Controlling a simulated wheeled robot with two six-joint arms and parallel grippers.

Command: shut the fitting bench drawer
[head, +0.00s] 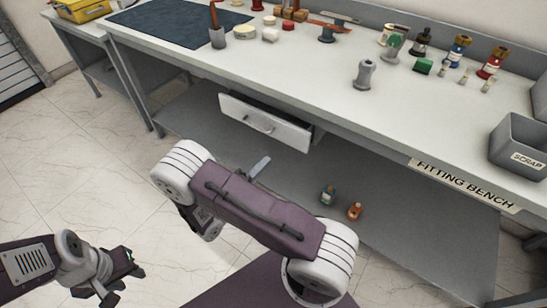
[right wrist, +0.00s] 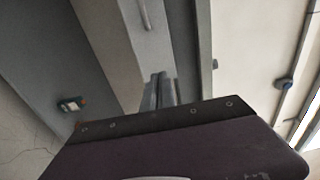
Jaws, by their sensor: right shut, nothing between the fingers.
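The fitting bench drawer (head: 285,131) hangs under the bench top and stands partly open, with a dark strip of its inside showing behind the pale front. Its bar handle (head: 258,126) is on the front. My right gripper (head: 261,166) is shut and empty, below and in front of the drawer, mostly hidden by my own arm. In the right wrist view its closed fingers (right wrist: 159,90) point toward the drawer front, with the handle (right wrist: 144,14) beyond them; I cannot tell whether they touch. My left gripper (head: 122,277) is open and empty, low at the left, away from the bench.
The fitting bench top (head: 300,80) carries several bottles, a grey fitting (head: 366,74) and a scrap bin (head: 521,147). Two small bottles (head: 328,195) (head: 355,211) stand on the lower shelf. The floor at the left is clear.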

